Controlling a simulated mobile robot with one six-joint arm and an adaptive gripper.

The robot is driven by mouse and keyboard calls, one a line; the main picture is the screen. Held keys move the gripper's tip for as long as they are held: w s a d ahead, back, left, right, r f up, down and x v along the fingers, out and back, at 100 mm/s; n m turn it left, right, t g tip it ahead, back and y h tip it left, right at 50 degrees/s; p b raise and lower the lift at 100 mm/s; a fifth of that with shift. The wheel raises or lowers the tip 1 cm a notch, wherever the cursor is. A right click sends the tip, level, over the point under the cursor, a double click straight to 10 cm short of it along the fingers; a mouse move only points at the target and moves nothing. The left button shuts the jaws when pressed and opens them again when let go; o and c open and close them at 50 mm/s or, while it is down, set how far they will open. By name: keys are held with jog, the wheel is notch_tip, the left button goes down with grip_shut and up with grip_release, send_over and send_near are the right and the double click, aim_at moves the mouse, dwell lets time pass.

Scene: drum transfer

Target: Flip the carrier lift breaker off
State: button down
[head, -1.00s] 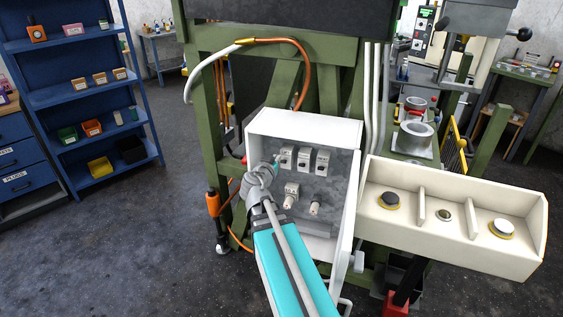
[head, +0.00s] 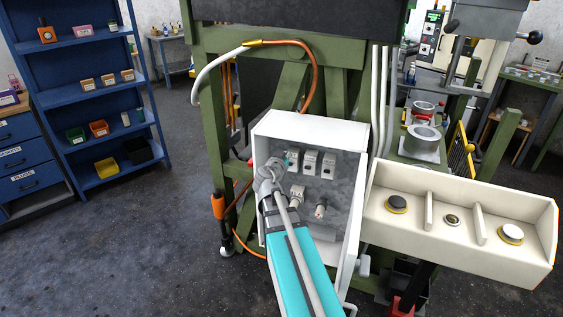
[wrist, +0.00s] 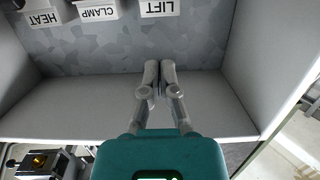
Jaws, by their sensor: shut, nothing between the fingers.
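The white breaker box (head: 312,122) stands open on the green machine frame, with several breakers on its grey back panel. In the wrist view the labels LIFT (wrist: 160,8), CLAMP (wrist: 98,13) and HEAT (wrist: 40,18) show at the top edge. The lift breaker's lever is out of that view. My gripper (wrist: 159,68) is shut and empty, its fingertips together in front of the panel near the LIFT label, apart from it. In the head view my wrist reaches into the box's left side, by the leftmost upper breaker, and hides the fingertips.
A cream button panel (head: 463,246) juts out at right of the box. An orange cable (head: 312,72) arches above it. Blue shelves (head: 88,95) stand far left, with clear floor (head: 120,235) between.

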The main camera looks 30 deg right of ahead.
aim_at(292, 156)
jog(key=x, duration=0.5)
jog(key=shift+w+d+f+b, duration=0.1)
jog(key=shift+w+d+b, duration=0.2)
jog(key=shift+b, duration=0.05)
jog(key=shift+s+a+f+b, duration=0.2)
jog(key=shift+f+b, duration=0.2)
jog(key=shift+s+a+f+b, duration=0.2)
jog(key=shift+f+b, duration=0.2)
jog(key=shift+s+a+f+b, duration=0.2)
jog(key=shift+f+b, duration=0.25)
jog(key=shift+b, duration=0.05)
jog(key=shift+s+a+f+b, duration=0.15)
jog(key=shift+a+f+b, duration=0.1)
jog(key=shift+f+b, duration=0.2)
